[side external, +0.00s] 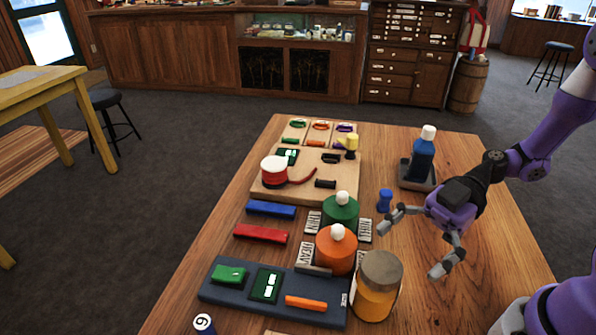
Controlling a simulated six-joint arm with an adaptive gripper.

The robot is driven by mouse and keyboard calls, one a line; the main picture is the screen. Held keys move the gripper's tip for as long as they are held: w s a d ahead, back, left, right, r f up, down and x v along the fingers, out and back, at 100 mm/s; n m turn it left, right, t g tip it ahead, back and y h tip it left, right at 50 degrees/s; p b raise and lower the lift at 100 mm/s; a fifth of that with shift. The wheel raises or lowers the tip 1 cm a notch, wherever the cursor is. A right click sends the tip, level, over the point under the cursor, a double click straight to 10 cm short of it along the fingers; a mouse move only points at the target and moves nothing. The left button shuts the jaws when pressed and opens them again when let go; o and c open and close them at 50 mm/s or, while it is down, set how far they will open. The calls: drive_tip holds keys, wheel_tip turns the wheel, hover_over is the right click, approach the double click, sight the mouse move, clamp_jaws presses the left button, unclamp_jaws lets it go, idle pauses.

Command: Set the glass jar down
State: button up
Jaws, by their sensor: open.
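The glass jar (376,302) stands upright at the near side of the table, with a tan lid and yellow-orange contents. It appears to rest on the wooden table (480,290), though its base is partly out of clear sight. My gripper (411,250) is open and empty, with its fingers spread wide. It is behind and to the right of the jar, apart from it.
An orange pot (336,252) and a green pot (341,212) with white knobs stand behind the jar. A dark blue tray (225,292) lies left of it. A blue bottle (423,160) and small blue piece (385,200) stand farther back. The table's right front is clear.

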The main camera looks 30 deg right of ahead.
sight(382, 267)
drive_tip(key=x, duration=0.5)
drive_tip(key=shift+w+a, duration=0.1)
drive_tip(key=shift+a, duration=0.1)
drive_tip(key=c, duration=1.5)
